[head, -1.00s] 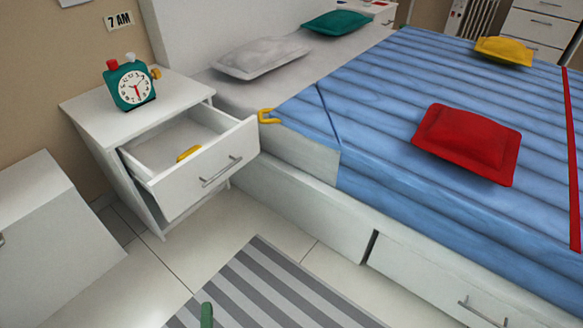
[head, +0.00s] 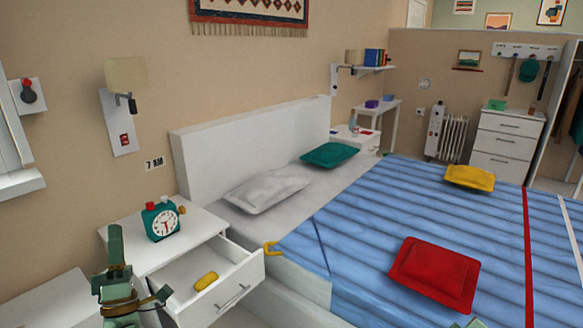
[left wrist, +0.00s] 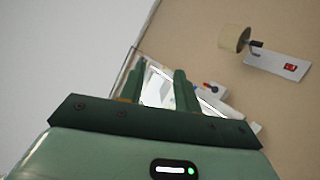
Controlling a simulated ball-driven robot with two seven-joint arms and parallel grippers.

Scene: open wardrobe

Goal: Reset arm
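My left gripper (head: 116,248) is raised at the lower left of the head view, in front of the white nightstand (head: 190,228). In the left wrist view the two dark green fingers (left wrist: 161,88) stand apart with nothing between them. A small pale green piece, perhaps of my right arm, shows at the bottom edge of the head view; its fingers cannot be made out. The nightstand's drawer (head: 232,292) is open with a yellow object (head: 206,281) in it. A green alarm clock (head: 162,222) stands on top.
The bed with a blue striped cover (head: 370,240) fills the right side, with red (head: 436,273), yellow (head: 469,177), teal (head: 330,154) and grey (head: 265,188) cushions. A wall lamp (head: 125,75) hangs above the nightstand. A heater (head: 447,136) and chest of drawers (head: 506,146) stand at the back.

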